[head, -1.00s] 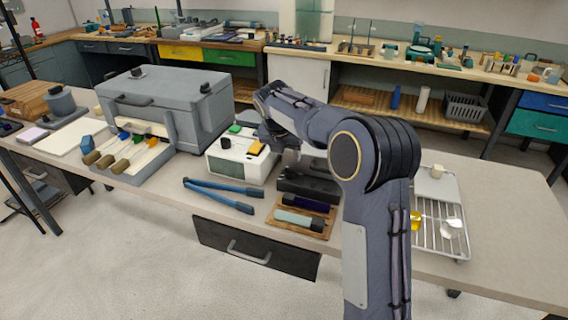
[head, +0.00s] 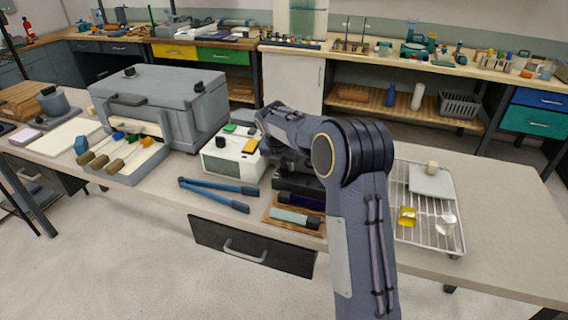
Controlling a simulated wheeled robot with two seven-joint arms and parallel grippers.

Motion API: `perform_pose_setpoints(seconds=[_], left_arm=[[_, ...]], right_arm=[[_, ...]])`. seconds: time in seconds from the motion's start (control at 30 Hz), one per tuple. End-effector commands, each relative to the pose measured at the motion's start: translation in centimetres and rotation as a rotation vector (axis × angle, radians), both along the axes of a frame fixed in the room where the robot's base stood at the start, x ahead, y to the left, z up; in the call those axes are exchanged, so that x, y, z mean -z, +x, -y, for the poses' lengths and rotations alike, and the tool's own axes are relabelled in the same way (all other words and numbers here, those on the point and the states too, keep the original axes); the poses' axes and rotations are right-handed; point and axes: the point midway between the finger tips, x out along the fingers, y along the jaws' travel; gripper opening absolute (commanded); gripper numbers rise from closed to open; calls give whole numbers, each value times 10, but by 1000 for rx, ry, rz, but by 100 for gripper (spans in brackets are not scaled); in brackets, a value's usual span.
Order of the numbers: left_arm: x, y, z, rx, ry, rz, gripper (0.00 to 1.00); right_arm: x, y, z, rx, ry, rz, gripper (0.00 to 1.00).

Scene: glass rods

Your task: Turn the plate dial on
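A white box (head: 228,166) with a dark green front stands in the middle of the bench. On its top are a black knob (head: 220,142), a green piece (head: 229,128) and a yellow piece (head: 250,146). I cannot tell whether this knob is the plate dial. My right gripper (head: 279,153) is low at the right side of the white box, mostly hidden by my own wrist and forearm. I cannot see its fingertips or whether it touches anything. A black device (head: 298,186) sits below my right forearm, partly covered. My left gripper is out of view.
Blue-handled tongs (head: 218,194) lie in front of the white box. A wooden tray (head: 275,217) holds dark and pale bars. A large grey kiln-like box (head: 160,100) stands left, with wooden-handled tools (head: 115,165) before it. A wire rack (head: 425,232) lies right of my arm.

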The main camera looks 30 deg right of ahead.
Motion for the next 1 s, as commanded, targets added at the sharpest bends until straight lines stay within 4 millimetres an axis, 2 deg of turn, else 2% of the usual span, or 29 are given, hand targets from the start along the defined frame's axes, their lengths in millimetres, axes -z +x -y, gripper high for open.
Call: perform_pose_setpoints(seconds=[0.03, 0.13, 0.47, 1.0], left_arm=[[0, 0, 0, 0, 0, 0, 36], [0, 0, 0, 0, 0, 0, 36], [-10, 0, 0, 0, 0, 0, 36], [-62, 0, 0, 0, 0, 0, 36]], right_arm=[[0, 0, 0, 0, 0, 0, 18], [0, 0, 0, 0, -1, -1, 5], [-3, 1, 0, 53, -2, -1, 5], [-5, 5, -2, 437, -2, 0, 5]])
